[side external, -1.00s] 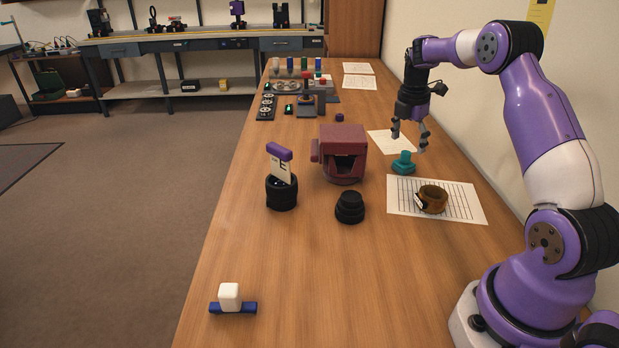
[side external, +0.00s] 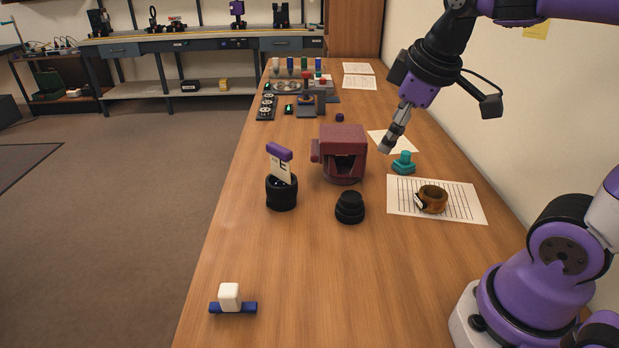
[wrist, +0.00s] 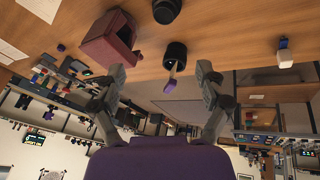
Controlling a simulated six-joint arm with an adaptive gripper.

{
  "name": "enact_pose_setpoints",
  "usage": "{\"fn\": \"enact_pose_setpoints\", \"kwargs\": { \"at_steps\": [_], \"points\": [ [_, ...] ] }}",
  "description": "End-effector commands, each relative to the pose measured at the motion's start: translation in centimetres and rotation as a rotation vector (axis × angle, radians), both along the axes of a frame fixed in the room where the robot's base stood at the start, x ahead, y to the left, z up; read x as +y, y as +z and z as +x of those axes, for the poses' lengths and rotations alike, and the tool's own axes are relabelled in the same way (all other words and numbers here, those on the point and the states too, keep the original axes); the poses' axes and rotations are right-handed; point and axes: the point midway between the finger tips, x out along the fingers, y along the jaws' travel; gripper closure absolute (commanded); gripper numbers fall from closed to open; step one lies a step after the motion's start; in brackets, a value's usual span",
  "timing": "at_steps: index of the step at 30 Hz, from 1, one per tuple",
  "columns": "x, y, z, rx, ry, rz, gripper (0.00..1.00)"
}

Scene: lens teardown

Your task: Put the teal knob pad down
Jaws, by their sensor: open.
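The teal knob pad (side external: 403,164) stands upright on the wooden table, just beyond the lined sheet and right of the maroon box. My gripper (side external: 391,146) is in the air up and to the left of the pad in the side view, apart from it. In the wrist view my gripper (wrist: 162,75) has its two fingers spread wide with nothing between them. The teal pad does not show in the wrist view.
A maroon box (side external: 343,143), a black stepped lens part (side external: 350,208) and a black cup (side external: 281,195) with a purple-topped tag stand nearby. A brown ring (side external: 432,198) lies on the lined sheet (side external: 470,206). The front table is mostly clear.

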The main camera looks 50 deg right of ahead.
Motion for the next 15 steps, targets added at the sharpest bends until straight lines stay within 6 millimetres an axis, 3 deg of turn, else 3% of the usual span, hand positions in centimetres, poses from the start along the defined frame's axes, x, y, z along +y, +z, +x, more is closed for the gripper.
{"fn": "enact_pose_setpoints", "kwargs": {
  "at_steps": [3,6,15],
  "points": [
    [3.1,-1.3,-2.8,-0.078,-0.138,0.124,0.17],
    [4.4,-2.4,-4.1,-0.108,-0.218,0.200,0.17],
    [5.1,-3.0,-4.8,-0.119,-0.271,0.248,0.17]
  ]
}}
